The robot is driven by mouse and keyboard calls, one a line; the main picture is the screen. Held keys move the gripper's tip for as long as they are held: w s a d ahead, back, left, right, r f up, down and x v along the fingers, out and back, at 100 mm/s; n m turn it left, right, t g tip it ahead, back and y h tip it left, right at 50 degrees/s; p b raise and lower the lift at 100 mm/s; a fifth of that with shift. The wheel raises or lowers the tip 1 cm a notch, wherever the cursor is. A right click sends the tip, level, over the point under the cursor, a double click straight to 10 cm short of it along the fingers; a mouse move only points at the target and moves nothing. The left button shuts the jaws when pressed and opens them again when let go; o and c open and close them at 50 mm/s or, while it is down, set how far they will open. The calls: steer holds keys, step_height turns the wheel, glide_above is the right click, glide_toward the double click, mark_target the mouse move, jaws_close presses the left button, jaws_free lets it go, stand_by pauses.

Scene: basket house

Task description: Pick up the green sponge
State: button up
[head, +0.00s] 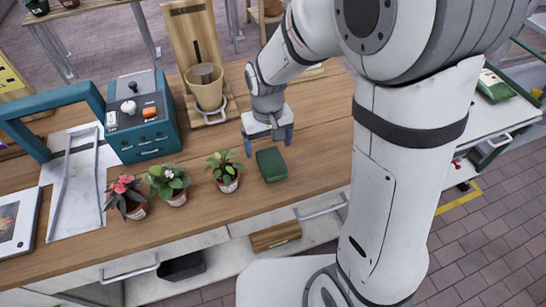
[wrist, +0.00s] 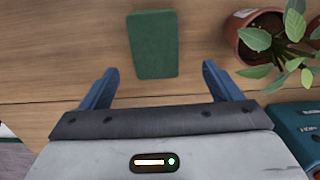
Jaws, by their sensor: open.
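The green sponge (head: 271,165) lies flat on the wooden counter (head: 240,205), just right of the nearest potted plant. It also shows in the wrist view (wrist: 152,45), at the top middle, ahead of the fingers and between their lines. My gripper (head: 268,140) is above the counter, just behind the sponge in the head view. In the wrist view its two blue fingers (wrist: 157,82) are spread apart with nothing between them. The sponge is apart from the fingers. Its full outline shows in both views.
Several potted plants (head: 225,171) stand in a row left of the sponge; one pot (wrist: 254,36) is close to the right finger. A teal machine (head: 146,135) and a wooden stand with a tan cup (head: 205,90) are behind. Bare counter lies right of the sponge.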

mark_target(270, 158)
steer(key=shift+w+d+f+p, duration=0.1)
steer(key=shift+w+f+p, duration=0.1)
steer(key=shift+f, duration=0.8)
steer(key=shift+w+d+f+p, duration=0.1)
steer(key=shift+f+p, duration=0.1)
steer(key=shift+f, duration=0.8)
steer(key=shift+w+f+p, duration=0.15)
steer(key=shift+f+p, duration=0.05)
steer(key=shift+f, duration=0.8)
steer(key=shift+c, duration=0.6)
steer(key=c, duration=0.9)
